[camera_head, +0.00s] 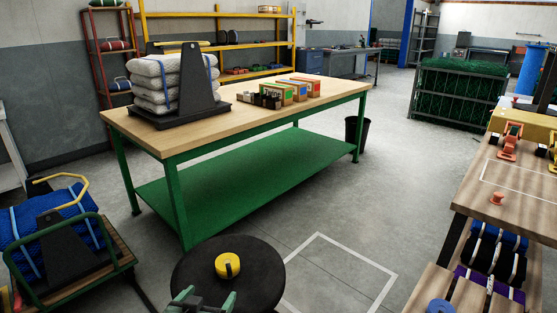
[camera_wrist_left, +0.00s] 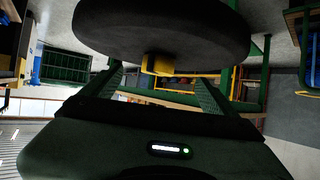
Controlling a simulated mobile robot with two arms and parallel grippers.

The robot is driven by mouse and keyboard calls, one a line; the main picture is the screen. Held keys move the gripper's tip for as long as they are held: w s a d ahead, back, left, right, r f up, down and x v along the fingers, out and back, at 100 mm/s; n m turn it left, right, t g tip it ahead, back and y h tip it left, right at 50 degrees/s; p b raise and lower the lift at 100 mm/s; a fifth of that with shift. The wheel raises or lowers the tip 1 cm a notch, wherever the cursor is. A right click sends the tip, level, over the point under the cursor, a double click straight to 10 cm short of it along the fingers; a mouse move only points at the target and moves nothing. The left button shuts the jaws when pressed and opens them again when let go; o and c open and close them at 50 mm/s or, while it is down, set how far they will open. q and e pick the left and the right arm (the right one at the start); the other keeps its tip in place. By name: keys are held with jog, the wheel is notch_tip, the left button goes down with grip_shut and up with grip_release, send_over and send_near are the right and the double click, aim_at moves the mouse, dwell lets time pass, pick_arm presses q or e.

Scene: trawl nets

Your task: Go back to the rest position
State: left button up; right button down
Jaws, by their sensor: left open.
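My left gripper (camera_head: 206,298) is at the bottom edge of the head view, its two green fingers spread apart. It is at the near edge of a round black disc (camera_head: 203,273). A yellow round piece (camera_head: 228,265) with a dark band rests on the disc, beyond the fingers. In the left wrist view, the open fingers (camera_wrist_left: 160,72) have nothing between them that I can see gripped. The yellow piece (camera_wrist_left: 157,65) and the disc (camera_wrist_left: 165,25) show ahead of them. My right gripper is not in view.
A green-framed workbench (camera_head: 240,120) stands ahead, with stacked grey bundles (camera_head: 160,80) and small boxes (camera_head: 300,88). A cart with blue netting (camera_head: 50,215) is at left. A wooden table (camera_head: 510,190) is at right. Floor is open around the white outline (camera_head: 340,275).

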pick_arm(q)
jog(key=s+f+m+g, duration=0.1)
jog(key=s+f+g, duration=0.3)
jog(key=s, duration=1)
jog(key=s+f+g, duration=0.4)
jog(key=s+g, duration=0.1)
jog(key=s, duration=0.9)
jog(key=s+f+g, duration=0.1)
jog(key=s+f, duration=0.1)
jog(key=f, duration=1.3)
jog(key=s+f+g, duration=0.1)
jog(key=s+f, duration=0.1)
jog(key=f, duration=1.3)
jog(key=s+a+r+p, duration=0.1)
jog(key=s+p, duration=0.6)
jog(key=s+a+r+p, duration=0.1)
jog(key=s+p, duration=0.6)
jog(key=p, duration=0.1)
jog(key=shift+s+a+r+m+g+y, duration=0.25)
jog(key=shift+s+r+m+g+y, duration=0.05)
jog(key=shift+s+m, duration=0.1)
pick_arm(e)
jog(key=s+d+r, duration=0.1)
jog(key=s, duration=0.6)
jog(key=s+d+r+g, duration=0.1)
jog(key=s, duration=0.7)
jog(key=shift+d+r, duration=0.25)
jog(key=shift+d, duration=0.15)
